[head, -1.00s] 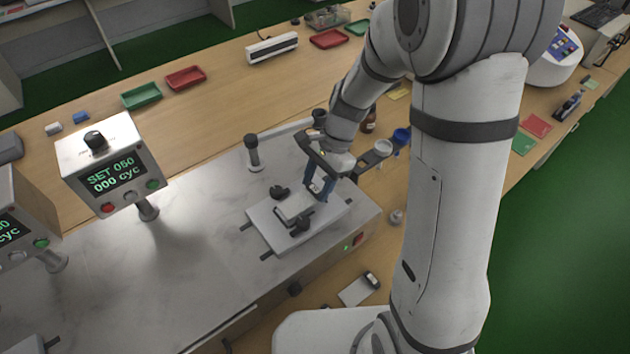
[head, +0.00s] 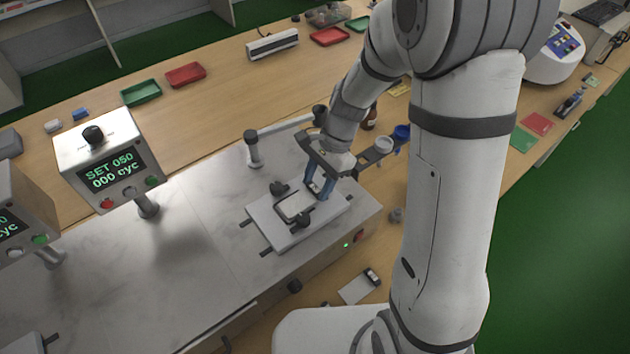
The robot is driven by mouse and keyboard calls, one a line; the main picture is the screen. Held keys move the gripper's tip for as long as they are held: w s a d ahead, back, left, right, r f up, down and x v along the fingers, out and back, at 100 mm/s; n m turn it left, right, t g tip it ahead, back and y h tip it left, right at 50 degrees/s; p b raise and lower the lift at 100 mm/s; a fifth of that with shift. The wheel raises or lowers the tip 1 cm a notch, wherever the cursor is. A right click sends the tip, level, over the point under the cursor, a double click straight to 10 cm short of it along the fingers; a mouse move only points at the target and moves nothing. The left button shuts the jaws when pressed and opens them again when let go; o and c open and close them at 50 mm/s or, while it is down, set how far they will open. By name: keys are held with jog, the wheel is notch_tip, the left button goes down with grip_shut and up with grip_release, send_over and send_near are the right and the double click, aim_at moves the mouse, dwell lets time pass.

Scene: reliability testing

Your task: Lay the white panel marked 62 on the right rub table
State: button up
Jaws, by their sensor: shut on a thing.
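A small white panel (head: 296,206) is at the right rub table (head: 268,222), over its pale bed and between two dark clamp knobs. It looks nearly flat, but I cannot tell whether it fully touches the bed. Its marking is not readable here. My gripper (head: 319,192), with blue fingers, is at the panel's right end and shut on it. The fingertips partly hide that end.
A post with a horizontal arm (head: 252,150) stands behind the bed. Cups (head: 383,145) are close to the right of my gripper. Another white plate (head: 358,288) lies in front.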

jog(key=shift+f, duration=0.2)
jog(key=o, duration=1)
jog(key=shift+o, duration=0.2)
jog(key=shift+r, duration=0.15)
jog(key=shift+p+v, duration=2.65)
jog(key=shift+v, duration=0.55)
jog(key=shift+w+d+r, duration=0.1)
jog(key=shift+w+r, duration=0.05)
